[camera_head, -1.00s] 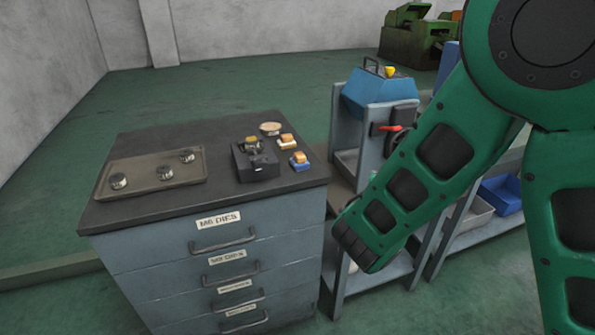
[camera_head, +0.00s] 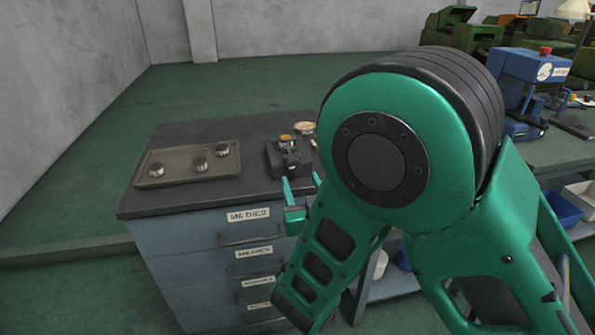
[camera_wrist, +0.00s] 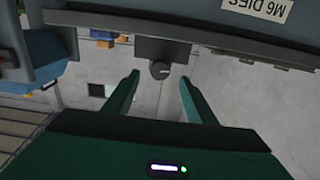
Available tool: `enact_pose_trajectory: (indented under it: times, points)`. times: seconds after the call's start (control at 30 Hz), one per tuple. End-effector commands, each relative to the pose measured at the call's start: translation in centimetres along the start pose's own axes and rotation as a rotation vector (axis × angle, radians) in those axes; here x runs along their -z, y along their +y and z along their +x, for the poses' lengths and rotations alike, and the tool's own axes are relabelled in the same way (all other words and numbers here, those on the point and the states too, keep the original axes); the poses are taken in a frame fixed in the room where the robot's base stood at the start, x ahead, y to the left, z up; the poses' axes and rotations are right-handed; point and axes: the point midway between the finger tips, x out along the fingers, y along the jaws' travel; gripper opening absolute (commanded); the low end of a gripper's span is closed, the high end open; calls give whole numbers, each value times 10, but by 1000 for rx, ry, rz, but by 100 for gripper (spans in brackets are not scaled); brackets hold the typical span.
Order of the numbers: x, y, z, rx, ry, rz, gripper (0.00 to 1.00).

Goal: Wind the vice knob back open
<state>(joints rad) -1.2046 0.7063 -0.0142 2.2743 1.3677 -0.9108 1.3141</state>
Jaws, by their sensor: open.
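The vice (camera_head: 274,158) is a dark block near the right front edge of the cabinet top, with a round brass-topped piece (camera_head: 287,141) in it. Its knob (camera_head: 291,159) faces the front. In the wrist view, which is upside down, the vice (camera_wrist: 150,46) hangs at the top centre and the round grey knob (camera_wrist: 160,69) shows between my fingers. My gripper (camera_head: 301,186) is open, its two green fingers pointing at the vice from the front; it also shows in the wrist view (camera_wrist: 159,80). Nothing is held. Contact with the knob cannot be seen.
The drawer cabinet (camera_head: 140,203) carries a tray (camera_head: 178,178) with three round metal dies at left. A round pale dish (camera_head: 304,127) stands behind the vice. My arm hides the area to the right. Orange and blue blocks (camera_wrist: 105,40) show in the wrist view.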

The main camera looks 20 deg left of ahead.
Motion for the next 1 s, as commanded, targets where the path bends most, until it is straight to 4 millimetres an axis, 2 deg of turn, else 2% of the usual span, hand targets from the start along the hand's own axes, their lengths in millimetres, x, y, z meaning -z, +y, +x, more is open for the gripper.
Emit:
enact_pose_trajectory:
  times: [0.2,0.4,0.6,0.83,0.87,1.0]
  points:
    - [1,1,36,-2,3,3,51]
    - [1,1,58,-1,2,0,51]
    - [1,0,66,1,1,0,51]
    - [1,0,66,1,1,-1,51]
    - [1,0,66,1,1,-1,46]
    - [1,0,66,1,1,-1,13]
